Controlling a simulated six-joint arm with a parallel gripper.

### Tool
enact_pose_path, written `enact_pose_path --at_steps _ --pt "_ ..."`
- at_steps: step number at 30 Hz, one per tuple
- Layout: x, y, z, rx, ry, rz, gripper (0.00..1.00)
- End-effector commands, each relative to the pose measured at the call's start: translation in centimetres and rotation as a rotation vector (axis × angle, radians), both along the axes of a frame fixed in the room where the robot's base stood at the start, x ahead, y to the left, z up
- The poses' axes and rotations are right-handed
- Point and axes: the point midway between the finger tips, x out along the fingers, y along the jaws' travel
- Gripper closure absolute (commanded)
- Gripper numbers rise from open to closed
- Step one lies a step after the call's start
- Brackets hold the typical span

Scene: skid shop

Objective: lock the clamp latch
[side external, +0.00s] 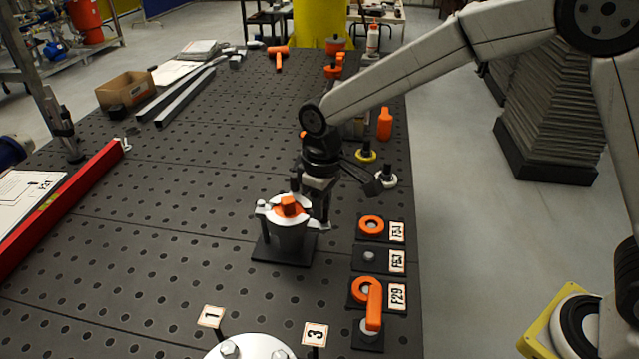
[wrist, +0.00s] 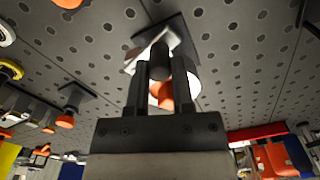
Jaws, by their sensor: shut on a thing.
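The clamp fixture (side external: 287,240) is a grey round body on a black base plate, with silver lugs at its rim and an orange piece (side external: 289,206) on top. My gripper (side external: 313,203) points down at its right rear side. In the wrist view my gripper (wrist: 161,72) has a dark, rounded handle (wrist: 160,58) between its fingers and is shut on it. This appears to be the clamp latch's handle; its join to the fixture is hidden. The orange piece (wrist: 181,88) and pale body show just beyond the fingers.
Right of the fixture are labelled plates with an orange ring (side external: 371,225) and an orange lever (side external: 374,305). A silver flange (side external: 249,348) is at the front. A red rail (side external: 70,200) lies left. The perforated table between is mostly clear.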

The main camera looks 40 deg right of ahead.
Motion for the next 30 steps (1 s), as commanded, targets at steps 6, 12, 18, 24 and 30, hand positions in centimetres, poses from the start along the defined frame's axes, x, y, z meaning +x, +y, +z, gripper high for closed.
enact_pose_path --at_steps 6,12,18,24,30 --pt "0.1 0.2 0.0 0.001 0.0 0.001 0.92" --pt "0.5 0.7 0.0 0.002 -0.001 0.0 0.92" --pt "0.6 0.9 0.0 0.001 0.0 0.0 0.92" --pt "0.6 0.9 0.0 0.001 0.0 0.0 0.92" --pt "0.9 1.1 0.0 0.001 0.0 0.0 0.92"
